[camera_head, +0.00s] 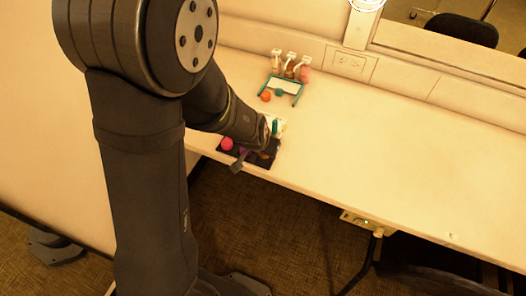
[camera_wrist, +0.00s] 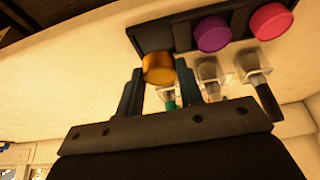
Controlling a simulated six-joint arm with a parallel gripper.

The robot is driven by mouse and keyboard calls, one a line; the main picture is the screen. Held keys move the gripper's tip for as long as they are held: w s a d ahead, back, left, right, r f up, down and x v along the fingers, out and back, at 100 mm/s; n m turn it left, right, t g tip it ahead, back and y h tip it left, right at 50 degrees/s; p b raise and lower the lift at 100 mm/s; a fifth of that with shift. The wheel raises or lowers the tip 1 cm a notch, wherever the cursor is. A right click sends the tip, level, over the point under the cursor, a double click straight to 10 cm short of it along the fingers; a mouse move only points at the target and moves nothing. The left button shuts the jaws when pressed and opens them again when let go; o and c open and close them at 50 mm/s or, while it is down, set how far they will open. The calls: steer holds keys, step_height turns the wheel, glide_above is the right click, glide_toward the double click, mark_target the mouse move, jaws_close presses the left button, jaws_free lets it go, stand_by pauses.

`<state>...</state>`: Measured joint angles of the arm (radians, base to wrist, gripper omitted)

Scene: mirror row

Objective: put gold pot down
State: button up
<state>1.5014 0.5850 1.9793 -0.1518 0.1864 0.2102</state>
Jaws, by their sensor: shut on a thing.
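The gold pot (camera_wrist: 158,69) is a short round pot with a gold top. In the wrist view it sits between the two dark fingers of my gripper (camera_wrist: 158,80), which is shut on it. It is close to the edge of a black tray (camera_wrist: 182,38); I cannot tell whether it touches the tray. A purple pot (camera_wrist: 212,33) and a pink pot (camera_wrist: 271,20) stand in a row on the tray. In the head view my gripper (camera_head: 264,150) is over the right part of the tray (camera_head: 232,157), and the gold pot is hard to make out.
Clear items with dark parts (camera_wrist: 208,72) stand beside the tray in the wrist view. In the head view, a teal-framed stand (camera_head: 284,86), an orange ball (camera_head: 266,96) and several pump bottles (camera_head: 290,66) are farther back. The counter to the right (camera_head: 400,150) is clear.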

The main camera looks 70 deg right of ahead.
steer(key=shift+f, duration=0.85)
steer(key=shift+f, duration=0.6)
steer(key=o, duration=0.9)
steer(key=shift+o, duration=0.2)
steer(key=shift+r, duration=0.15)
steer(key=shift+r, duration=0.3)
steer(key=v, duration=1.2)
steer(key=shift+r, duration=0.2)
